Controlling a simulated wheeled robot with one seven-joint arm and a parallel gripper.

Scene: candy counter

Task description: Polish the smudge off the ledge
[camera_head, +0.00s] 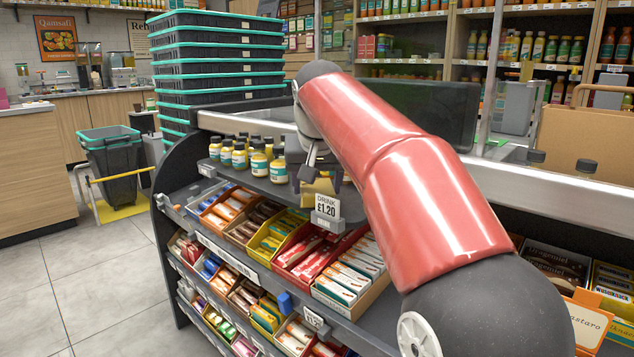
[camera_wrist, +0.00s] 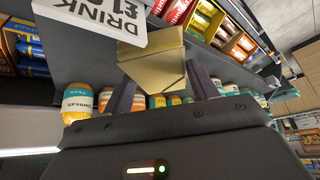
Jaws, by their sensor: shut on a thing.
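My gripper (camera_head: 312,176) is over the dark ledge (camera_head: 243,176) at the top of the candy rack, just behind the price sign. It is shut on a yellow-tan block, perhaps a sponge or folded cloth (camera_head: 320,191). In the wrist view, the block (camera_wrist: 152,62) sits between the two dark fingers of my gripper (camera_wrist: 163,86). The block is close to the ledge; I cannot tell whether it touches. I see no smudge; the block, my gripper and the sign may hide it.
Several small yellow bottles (camera_head: 260,165) stand on the ledge left of my gripper. A "DRINK £1.20" sign (camera_head: 327,207) stands at the ledge's front edge, close to the block. Candy boxes (camera_head: 301,254) fill the tiers below. Stacked crates (camera_head: 218,60) rise behind.

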